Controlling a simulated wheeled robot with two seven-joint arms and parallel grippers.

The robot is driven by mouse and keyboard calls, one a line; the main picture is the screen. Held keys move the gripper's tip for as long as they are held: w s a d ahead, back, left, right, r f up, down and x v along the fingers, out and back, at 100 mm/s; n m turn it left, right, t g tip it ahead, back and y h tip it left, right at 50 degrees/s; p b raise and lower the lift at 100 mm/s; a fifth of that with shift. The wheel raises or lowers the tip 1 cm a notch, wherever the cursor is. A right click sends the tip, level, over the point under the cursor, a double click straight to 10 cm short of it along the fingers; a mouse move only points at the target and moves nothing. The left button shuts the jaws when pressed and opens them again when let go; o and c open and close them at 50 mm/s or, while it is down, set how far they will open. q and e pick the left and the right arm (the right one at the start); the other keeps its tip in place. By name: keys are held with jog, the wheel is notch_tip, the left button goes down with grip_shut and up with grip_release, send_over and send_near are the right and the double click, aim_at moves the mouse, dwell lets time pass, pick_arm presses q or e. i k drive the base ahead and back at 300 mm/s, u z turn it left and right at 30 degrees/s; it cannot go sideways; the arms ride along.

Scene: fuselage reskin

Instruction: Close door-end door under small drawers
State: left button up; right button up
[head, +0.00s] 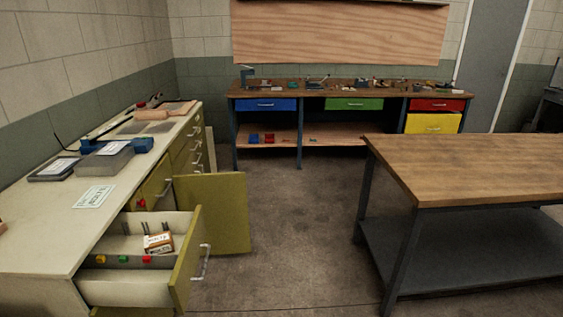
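An olive-green cabinet door (226,213) stands swung open from the left counter's front, sticking out into the aisle. The open drawer in front hides part of its near side. A column of small olive drawers (186,152) with metal handles is set in the counter front at the far end, beyond the open door. These small drawers look shut. Another olive front (155,187) with a metal handle shows between the open drawer and the open door. Neither of my grippers is in view.
A pulled-out drawer (190,257) blocks the near side of the left counter (38,236); it holds a labelled box (158,243) and coloured pieces. A wooden-topped table (470,165) stands at right. A workbench (300,88) lines the back wall. The floor between (300,215) is clear.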

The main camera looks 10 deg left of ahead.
aim_at(223, 196)
jog(key=i, duration=6.1)
jog(key=u, duration=4.25)
jog(key=i, duration=0.5)
jog(key=u, duration=0.05)
jog(key=k, duration=0.4)
jog(key=z, duration=0.3)
